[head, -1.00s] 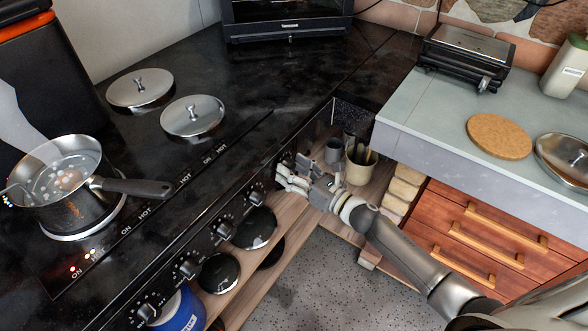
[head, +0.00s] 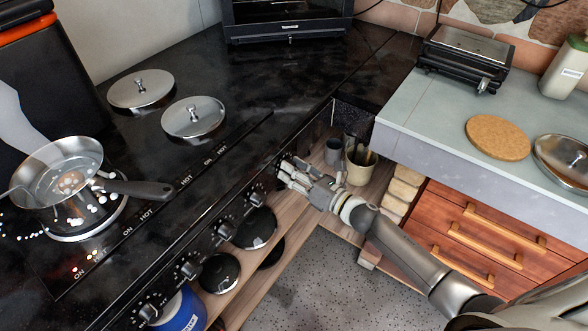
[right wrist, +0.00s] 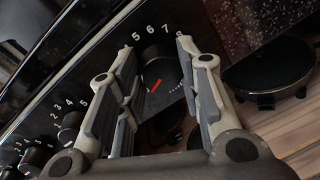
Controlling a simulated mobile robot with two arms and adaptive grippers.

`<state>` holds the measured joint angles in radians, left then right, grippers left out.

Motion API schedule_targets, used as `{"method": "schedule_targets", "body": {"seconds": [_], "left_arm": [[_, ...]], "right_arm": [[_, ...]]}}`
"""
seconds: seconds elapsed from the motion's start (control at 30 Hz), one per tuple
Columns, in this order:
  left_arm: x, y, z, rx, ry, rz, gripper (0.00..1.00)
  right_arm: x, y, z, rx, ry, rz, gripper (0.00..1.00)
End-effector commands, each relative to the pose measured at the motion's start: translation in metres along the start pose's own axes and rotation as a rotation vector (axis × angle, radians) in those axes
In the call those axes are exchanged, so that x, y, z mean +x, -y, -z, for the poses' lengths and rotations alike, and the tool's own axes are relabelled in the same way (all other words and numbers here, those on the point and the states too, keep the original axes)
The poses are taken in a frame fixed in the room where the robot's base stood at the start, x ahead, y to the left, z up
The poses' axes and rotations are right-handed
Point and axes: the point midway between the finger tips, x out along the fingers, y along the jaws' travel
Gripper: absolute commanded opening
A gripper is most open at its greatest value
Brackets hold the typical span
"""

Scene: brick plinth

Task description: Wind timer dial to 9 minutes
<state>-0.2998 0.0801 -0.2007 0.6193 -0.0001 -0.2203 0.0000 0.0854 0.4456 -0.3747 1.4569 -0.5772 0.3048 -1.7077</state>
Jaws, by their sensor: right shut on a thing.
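The dark round dial (right wrist: 156,66) sits on the black front panel in the right wrist view. The numbers 5, 6, 7 and 8 show around its upper edge. A red mark (right wrist: 155,86) slants on its lower part. My right gripper (right wrist: 157,50) has one finger on each side of the dial and is shut on it. In the head view my right gripper (head: 284,172) is at the far end of the row of knobs, and its fingers hide most of the dial. My left gripper is not in view.
Other knobs (head: 189,270) line the cooker front. A pan (head: 58,175) is over a left burner, with white bits scattered around it. Pots (head: 360,165) stand on the low shelf behind my gripper. A counter with drawers (head: 470,225) is to the right.

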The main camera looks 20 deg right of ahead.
Motion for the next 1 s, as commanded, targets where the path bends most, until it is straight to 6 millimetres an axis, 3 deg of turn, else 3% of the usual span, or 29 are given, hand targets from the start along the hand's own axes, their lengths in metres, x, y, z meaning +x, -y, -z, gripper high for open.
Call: {"method": "schedule_targets", "body": {"seconds": [1.0], "left_arm": [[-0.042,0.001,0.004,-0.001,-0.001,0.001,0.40]], "right_arm": [[0.000,0.001,-0.004,0.949,-0.108,0.030,0.09]]}}
